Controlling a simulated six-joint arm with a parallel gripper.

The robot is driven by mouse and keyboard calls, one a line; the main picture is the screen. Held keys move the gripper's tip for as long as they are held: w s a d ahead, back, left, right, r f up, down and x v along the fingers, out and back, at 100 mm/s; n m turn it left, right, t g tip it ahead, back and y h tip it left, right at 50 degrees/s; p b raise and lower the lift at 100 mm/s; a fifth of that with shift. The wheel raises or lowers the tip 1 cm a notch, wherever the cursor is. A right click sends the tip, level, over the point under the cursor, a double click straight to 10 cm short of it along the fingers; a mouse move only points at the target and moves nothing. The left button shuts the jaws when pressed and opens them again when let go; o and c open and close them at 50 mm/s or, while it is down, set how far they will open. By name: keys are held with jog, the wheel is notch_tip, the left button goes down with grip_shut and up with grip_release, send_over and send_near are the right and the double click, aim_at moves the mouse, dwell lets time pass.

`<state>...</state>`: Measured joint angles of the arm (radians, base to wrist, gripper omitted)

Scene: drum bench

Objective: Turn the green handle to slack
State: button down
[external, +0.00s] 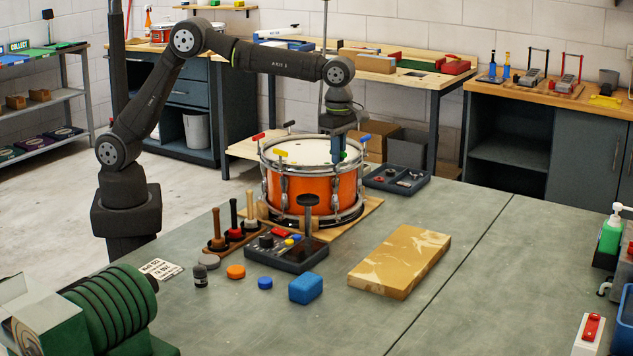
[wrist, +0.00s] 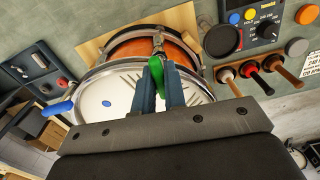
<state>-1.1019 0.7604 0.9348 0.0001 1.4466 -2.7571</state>
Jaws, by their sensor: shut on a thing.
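An orange snare drum (external: 322,192) with a white head and metal rim stands on a wooden board on the bench. Several coloured key handles sit around its rim, with red, yellow and blue ones visible in the external view. The green handle (wrist: 160,76) is at the rim in the wrist view, between the jaws of my gripper (wrist: 161,84). My gripper (external: 339,157) points down at the drum's right rim in the external view and is shut on the green handle, which is mostly hidden there. The blue handle (wrist: 59,108) is left of the jaws in the wrist view.
A control box with a round pad (external: 308,200), a rack of wooden-handled tools (external: 235,232), a blue sponge (external: 306,288) and a tan slab (external: 400,261) lie in front of the drum. A dark tray (external: 397,181) sits right.

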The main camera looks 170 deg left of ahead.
jog(key=shift+n, duration=0.4)
jog(key=c, duration=1.5)
grip_release()
notch_tip(320, 180, up, 18)
jog(key=shift+f, duration=0.25)
jog(key=shift+f, duration=0.1)
notch_tip(320, 180, down, 17)
jog(key=shift+f, duration=0.2)
